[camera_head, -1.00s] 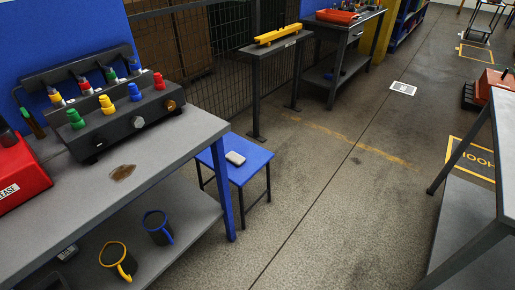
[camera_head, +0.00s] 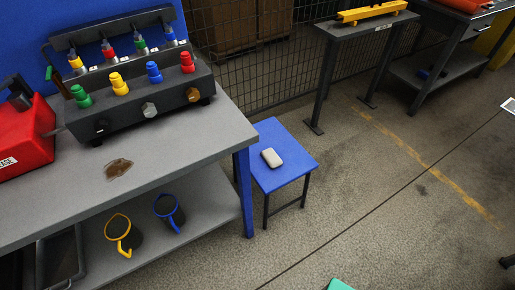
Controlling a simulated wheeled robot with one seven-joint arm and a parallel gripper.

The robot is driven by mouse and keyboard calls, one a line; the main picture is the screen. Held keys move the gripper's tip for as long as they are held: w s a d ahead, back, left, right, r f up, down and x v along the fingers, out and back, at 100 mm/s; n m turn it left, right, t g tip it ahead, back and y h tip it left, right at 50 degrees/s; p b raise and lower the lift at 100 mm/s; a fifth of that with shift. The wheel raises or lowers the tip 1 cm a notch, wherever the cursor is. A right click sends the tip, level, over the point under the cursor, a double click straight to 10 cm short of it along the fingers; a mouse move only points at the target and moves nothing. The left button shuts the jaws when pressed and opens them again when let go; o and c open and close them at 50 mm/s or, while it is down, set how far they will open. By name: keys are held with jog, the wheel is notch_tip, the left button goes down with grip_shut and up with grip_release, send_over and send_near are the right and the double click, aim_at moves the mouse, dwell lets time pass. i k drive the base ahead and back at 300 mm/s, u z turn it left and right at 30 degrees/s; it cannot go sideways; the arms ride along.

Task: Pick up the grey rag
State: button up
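A small light-grey, rounded block-like item (camera_head: 272,158), which may be the grey rag, lies flat on the blue stool (camera_head: 299,166). At this size I cannot tell whether it is cloth. The stool stands against the right end of the grey workbench (camera_head: 60,198). My gripper is not in view.
The workbench bears a dark fixture (camera_head: 135,104) with coloured knobs, a red box (camera_head: 22,140) and a brown stain (camera_head: 118,168). Floor (camera_head: 390,220) right of the stool is mostly clear.

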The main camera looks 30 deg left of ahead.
aim_at(269, 156)
jog(key=u, duration=0.55)
jog(key=i, duration=0.9)
jog(key=u, duration=0.8)
jog(key=i, duration=0.3)
jog(key=u, duration=0.15)
